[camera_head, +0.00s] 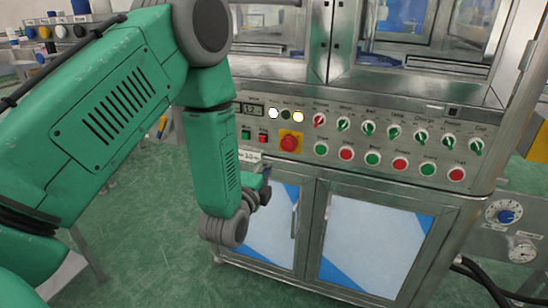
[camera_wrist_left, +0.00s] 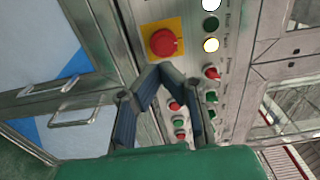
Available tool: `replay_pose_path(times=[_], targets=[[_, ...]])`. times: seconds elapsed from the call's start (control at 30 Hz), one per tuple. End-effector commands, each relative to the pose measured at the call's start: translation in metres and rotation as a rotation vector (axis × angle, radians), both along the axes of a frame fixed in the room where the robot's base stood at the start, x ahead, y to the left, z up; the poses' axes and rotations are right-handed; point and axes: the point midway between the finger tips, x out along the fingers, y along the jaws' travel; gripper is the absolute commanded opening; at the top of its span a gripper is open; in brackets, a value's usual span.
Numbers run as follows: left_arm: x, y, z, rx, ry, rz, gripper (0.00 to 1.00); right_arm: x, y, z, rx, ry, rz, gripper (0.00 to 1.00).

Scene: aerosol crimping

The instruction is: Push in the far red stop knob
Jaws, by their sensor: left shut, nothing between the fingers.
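The control panel carries a lower row of alternating green and red round knobs. Its red ones are the left red knob (camera_head: 347,153), the middle red knob (camera_head: 399,163) and the right red knob (camera_head: 456,174) at the row's end. A larger red mushroom button (camera_head: 289,141) sits on a yellow square. My left gripper (camera_head: 265,180) is mostly hidden behind my arm, in front of the cabinet. In the left wrist view its fingers (camera_wrist_left: 161,70) are shut and empty, their tips appearing just below the mushroom button (camera_wrist_left: 163,42). Contact with the panel cannot be told. My right gripper is not in view.
Above the knobs runs a row of selector switches (camera_head: 367,128). Lit lamps and a small display (camera_head: 252,109) are at the panel's left. Cabinet doors with handles (camera_head: 328,205) are below.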

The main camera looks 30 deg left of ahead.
Motion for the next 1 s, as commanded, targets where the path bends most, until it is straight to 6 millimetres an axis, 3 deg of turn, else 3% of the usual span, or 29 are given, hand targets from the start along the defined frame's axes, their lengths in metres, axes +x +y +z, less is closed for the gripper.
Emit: replay_pose_path(times=[0.23, 0.8, 0.93, 1.0], targets=[[-0.019, -0.008, 0.001, 0.004, 0.001, -0.001, 0.0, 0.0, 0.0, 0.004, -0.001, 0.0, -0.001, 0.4], [-0.019, -0.006, -0.001, -0.004, 0.003, -0.002, 0.0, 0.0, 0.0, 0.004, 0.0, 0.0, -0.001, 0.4], [-0.027, -0.015, -0.019, -0.103, 0.073, -0.019, 0.0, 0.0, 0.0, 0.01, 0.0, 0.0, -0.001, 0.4], [-0.04, -0.025, -0.043, -0.236, 0.167, -0.027, 0.0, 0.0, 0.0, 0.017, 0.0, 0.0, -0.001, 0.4]])
